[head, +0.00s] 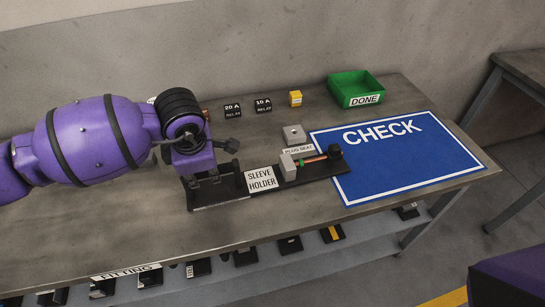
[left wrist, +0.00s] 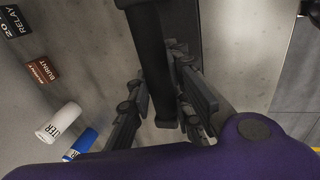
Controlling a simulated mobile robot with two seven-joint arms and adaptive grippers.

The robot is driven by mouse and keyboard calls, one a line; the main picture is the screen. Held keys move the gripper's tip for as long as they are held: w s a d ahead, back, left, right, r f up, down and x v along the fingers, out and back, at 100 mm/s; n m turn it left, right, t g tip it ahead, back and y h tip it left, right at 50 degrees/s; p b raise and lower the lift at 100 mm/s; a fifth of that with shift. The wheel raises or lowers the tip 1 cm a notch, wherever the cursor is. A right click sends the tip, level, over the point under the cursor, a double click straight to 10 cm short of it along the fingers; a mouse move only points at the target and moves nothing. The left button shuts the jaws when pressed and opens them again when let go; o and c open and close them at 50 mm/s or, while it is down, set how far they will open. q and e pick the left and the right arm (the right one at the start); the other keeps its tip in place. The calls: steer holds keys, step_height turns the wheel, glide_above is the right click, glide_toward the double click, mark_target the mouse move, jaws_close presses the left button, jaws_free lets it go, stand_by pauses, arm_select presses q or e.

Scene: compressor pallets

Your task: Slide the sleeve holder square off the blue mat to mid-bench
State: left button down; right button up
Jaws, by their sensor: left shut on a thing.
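The sleeve holder (head: 225,196) is a long black base with a white SLEEVE HOLDER label. That right end lies over the left edge of the blue CHECK mat (head: 400,185); the rest is on bare bench. My left gripper (head: 208,183) is at the holder's left end, shut on it. In the left wrist view the gripper (left wrist: 165,105) has its fingers on both sides of a black bar of the holder (left wrist: 150,60). My right gripper is not in view.
A PLUG SEAT label (head: 298,151) and a grey block (head: 294,134) sit just behind the holder. Two relays (head: 263,105), a yellow box (head: 295,98) and a green DONE bin (head: 355,88) stand along the back. The left wrist view shows white (left wrist: 58,122) and blue (left wrist: 80,145) filters.

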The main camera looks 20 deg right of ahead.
arm_select(q)
steer(key=a, duration=0.4)
steer(key=shift+s+f, duration=0.1)
steer(key=shift+f, duration=0.05)
steer(key=a, duration=0.5)
steer(key=shift+p, duration=0.35)
steer(key=shift+s+a+f, duration=0.1)
steer(key=shift+a, duration=0.7)
steer(key=c, duration=1.6)
jaws_free()
steer(key=shift+o, duration=0.3)
